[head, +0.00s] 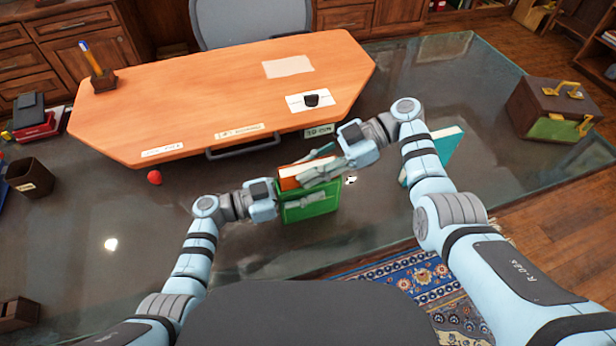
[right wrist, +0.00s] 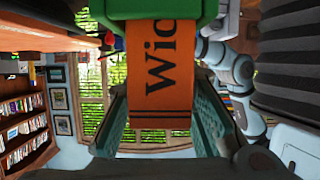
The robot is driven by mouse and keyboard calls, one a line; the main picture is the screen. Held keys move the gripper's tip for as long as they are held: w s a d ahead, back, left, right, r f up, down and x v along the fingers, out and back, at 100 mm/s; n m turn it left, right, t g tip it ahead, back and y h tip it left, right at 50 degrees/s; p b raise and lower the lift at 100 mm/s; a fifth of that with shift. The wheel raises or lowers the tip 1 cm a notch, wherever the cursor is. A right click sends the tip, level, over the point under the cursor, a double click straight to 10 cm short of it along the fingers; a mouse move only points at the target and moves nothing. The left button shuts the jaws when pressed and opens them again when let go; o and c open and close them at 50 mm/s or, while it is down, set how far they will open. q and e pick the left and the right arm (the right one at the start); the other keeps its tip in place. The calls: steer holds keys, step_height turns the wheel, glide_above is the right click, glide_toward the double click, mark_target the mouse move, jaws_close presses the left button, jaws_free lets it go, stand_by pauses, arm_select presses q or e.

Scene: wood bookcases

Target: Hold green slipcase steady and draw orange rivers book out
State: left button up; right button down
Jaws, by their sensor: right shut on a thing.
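The green slipcase (head: 312,210) stands on the glass desk, in front of the orange-topped desk part. The orange book (head: 289,182) sticks up out of its top. My left gripper (head: 303,200) has a finger along the slipcase's near face; its other finger is hidden. My right gripper (head: 318,174) is shut on the orange book at its exposed part. In the right wrist view the book's orange spine (right wrist: 160,75), with black letters reading "Wic", lies between my two fingers, and the green slipcase edge (right wrist: 165,12) shows at the top.
A teal and white book (head: 437,152) lies to the right, partly behind my right arm. A brown and green case (head: 553,108) stands at the far right. A red ball (head: 154,177) and a dark cup (head: 30,177) are at left.

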step_height(320, 180, up, 10)
steer(key=shift+f, duration=0.1)
arm_select(q)
steer(key=o, duration=1.3)
steer(key=shift+a, duration=0.1)
steer(key=v, duration=1.2)
